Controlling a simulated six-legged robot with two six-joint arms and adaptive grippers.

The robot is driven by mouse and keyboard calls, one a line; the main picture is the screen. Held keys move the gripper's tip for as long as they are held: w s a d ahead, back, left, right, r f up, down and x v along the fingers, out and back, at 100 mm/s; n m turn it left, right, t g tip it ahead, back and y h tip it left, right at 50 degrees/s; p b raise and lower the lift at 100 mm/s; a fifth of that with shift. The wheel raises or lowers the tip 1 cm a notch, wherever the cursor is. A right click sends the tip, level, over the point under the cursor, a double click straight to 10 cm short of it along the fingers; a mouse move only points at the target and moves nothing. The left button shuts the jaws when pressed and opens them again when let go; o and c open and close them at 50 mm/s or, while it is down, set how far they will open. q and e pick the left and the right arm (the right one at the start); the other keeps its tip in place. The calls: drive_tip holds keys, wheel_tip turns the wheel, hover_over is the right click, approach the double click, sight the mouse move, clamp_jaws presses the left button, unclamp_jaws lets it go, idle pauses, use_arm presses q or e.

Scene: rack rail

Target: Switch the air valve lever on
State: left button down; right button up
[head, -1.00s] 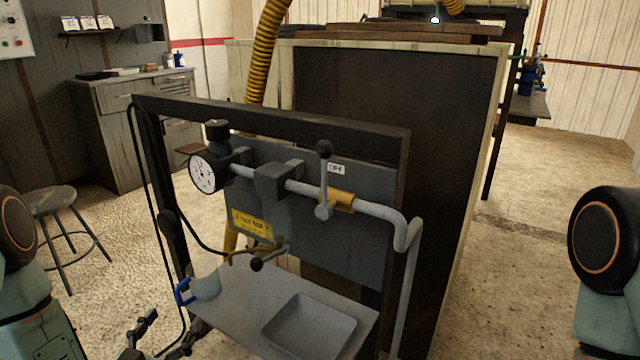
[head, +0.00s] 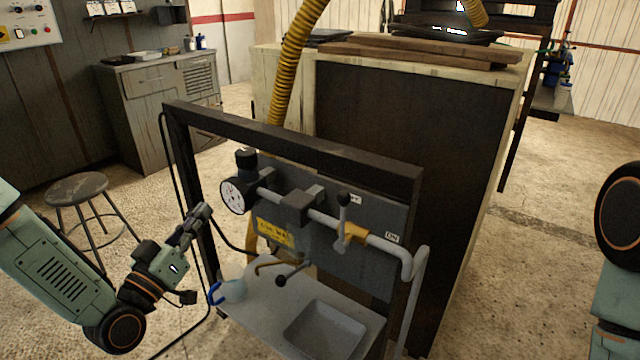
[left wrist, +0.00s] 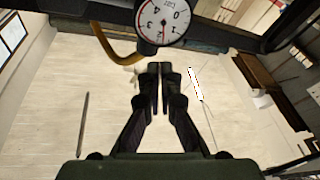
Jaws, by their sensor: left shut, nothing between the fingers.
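The air valve lever (head: 343,213) is a grey handle with a dark ball knob, standing upright on the brass valve body (head: 353,234) in the grey pipe. An OFF label is partly hidden behind the knob, and an ON label (head: 392,238) shows to the right. My left gripper (head: 205,210) is shut and empty, to the left of the pressure gauge (head: 238,195) and well apart from the lever. In the left wrist view the shut fingers (left wrist: 160,68) point towards the gauge (left wrist: 163,22); the lever is not visible there. My right gripper is out of view.
A dark frame (head: 300,140) surrounds the panel. A stool (head: 77,188) stands at left.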

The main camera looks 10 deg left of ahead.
sight(343, 223)
use_arm(q)
drive_tip(key=s+d+r+n+g+h+p, duration=0.1)
drive_tip(key=d+r+n+g+h+p, duration=0.15)
drive_tip(key=d+r+h+p, duration=0.55)
drive_tip(key=s+d+f+n+g+h+b, duration=0.2)
drive_tip(key=s+d+n+g, duration=0.2)
drive_tip(key=g, duration=0.2)
drive_tip(key=shift+d+f, duration=0.15)
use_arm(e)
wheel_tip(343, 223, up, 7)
use_arm(q)
drive_tip(key=shift+d, duration=0.1)
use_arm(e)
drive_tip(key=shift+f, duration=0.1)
use_arm(q)
drive_tip(key=w+d+b, duration=0.4)
drive_tip(key=d, duration=0.6)
drive_tip(key=shift+w+d+b, duration=0.2)
drive_tip(key=shift+d+b, duration=0.1)
drive_tip(key=shift+b, duration=0.1)
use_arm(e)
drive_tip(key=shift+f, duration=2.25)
